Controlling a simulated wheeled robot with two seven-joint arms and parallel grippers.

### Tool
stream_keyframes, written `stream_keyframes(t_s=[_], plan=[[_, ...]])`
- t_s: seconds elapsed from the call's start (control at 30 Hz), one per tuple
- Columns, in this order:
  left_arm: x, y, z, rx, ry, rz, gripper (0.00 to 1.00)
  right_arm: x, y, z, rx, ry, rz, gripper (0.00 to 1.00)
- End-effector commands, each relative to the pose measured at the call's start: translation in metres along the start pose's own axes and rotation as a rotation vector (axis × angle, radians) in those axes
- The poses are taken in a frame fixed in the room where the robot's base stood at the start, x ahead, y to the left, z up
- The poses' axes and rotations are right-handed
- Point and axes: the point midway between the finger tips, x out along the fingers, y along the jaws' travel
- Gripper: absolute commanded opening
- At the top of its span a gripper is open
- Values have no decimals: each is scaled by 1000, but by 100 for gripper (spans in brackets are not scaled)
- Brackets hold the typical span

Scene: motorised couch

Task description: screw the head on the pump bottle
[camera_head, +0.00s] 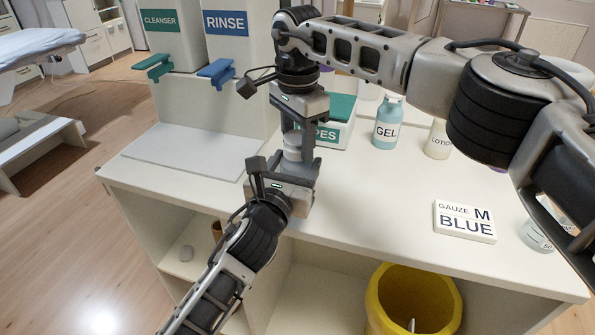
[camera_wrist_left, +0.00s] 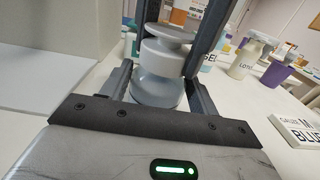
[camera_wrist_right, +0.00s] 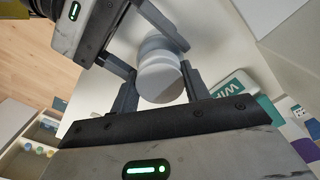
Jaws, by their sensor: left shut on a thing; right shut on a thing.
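The pump bottle (camera_wrist_left: 155,88) is a small pale translucent bottle, held over the counter's front part. Its white pump head (camera_head: 292,145) sits on top of the bottle, in line with it. The head also shows in the left wrist view (camera_wrist_left: 166,48) and the right wrist view (camera_wrist_right: 160,80). My left gripper (camera_head: 288,172) is shut around the bottle from the front. My right gripper (camera_head: 299,135) comes down from above and is shut on the head. The fingers hide part of both, and I cannot tell how tightly the head is threaded.
A WIPES box (camera_head: 338,133), a blue GEL bottle (camera_head: 387,125) and a LOTION bottle (camera_head: 438,140) stand behind to the right. CLEANSER (camera_head: 172,32) and RINSE (camera_head: 228,45) dispensers stand at the left. A gauze box (camera_head: 464,221) lies at the right. A yellow bin (camera_head: 375,310) stands below.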

Motion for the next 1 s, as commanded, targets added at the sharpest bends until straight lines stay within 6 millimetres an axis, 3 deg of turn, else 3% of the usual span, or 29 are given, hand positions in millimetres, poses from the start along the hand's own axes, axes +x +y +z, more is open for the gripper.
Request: stream_keyframes(t_s=[0.8,0.9,1.0], plan=[[0,0,-1,0,3,1,0,1,0,0,2025,-2,0,19],[0,0,-1,0,3,1,0,1,0,0,2147,-1,0,19],[0,0,-1,0,3,1,0,1,0,0,2139,-1,0,19]])
